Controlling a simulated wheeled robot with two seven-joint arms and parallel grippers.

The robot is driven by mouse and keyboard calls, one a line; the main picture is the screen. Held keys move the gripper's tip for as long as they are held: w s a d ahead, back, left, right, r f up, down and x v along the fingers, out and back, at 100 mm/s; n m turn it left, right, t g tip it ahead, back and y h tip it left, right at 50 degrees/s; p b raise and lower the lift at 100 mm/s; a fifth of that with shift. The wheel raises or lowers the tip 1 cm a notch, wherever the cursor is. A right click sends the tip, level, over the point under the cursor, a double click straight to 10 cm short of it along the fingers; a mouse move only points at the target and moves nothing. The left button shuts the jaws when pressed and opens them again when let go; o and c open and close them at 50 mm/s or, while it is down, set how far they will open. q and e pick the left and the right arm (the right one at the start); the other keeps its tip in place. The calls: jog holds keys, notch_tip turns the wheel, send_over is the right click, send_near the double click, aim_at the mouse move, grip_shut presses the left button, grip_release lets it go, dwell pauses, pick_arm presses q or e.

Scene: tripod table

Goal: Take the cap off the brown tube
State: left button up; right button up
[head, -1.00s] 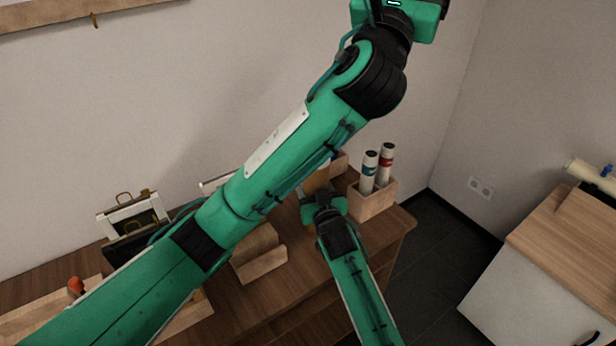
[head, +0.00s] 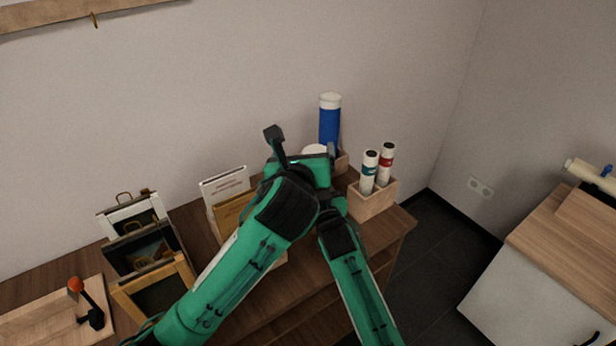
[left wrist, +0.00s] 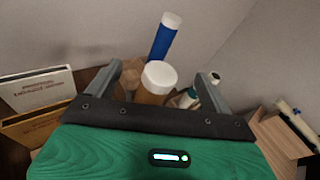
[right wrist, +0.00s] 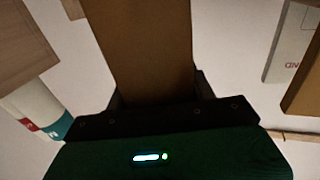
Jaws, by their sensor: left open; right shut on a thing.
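The brown tube (right wrist: 143,45) fills the middle of the right wrist view, between the fingers of my right gripper (right wrist: 155,90), which is shut on it. Its white cap (left wrist: 159,75) shows in the left wrist view, with part of the brown tube (left wrist: 150,98) below it. My left gripper (left wrist: 160,75) is open, with one finger on each side of the cap and apart from it. In the head view the cap (head: 315,150) shows just behind my left gripper (head: 302,146), which hides most of the brown tube.
A blue tube with a white cap (head: 329,120) stands behind the grippers. A wooden box (head: 375,206) with two white tubes is to the right. Books (head: 224,186), frames (head: 150,250) and an orange-knobbed lever (head: 76,285) stand left on the table.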

aim_at(317, 147)
pick_arm(q)
notch_tip(317, 147, down, 5)
jog(key=s+m+h, duration=0.1)
jog(key=s+m, duration=0.1)
jog(key=m, duration=0.1)
jog(key=shift+t, duration=0.3)
jog(key=x, duration=0.8)
jog(key=d+x, duration=0.1)
jog(key=x, duration=0.3)
jog(key=shift+w+r, duration=0.1)
jog(key=shift+r, duration=0.1)
jog(key=shift+c, duration=0.4)
jog(key=c, duration=1.1)
jog(key=shift+r, duration=0.1)
jog(key=shift+r, duration=1)
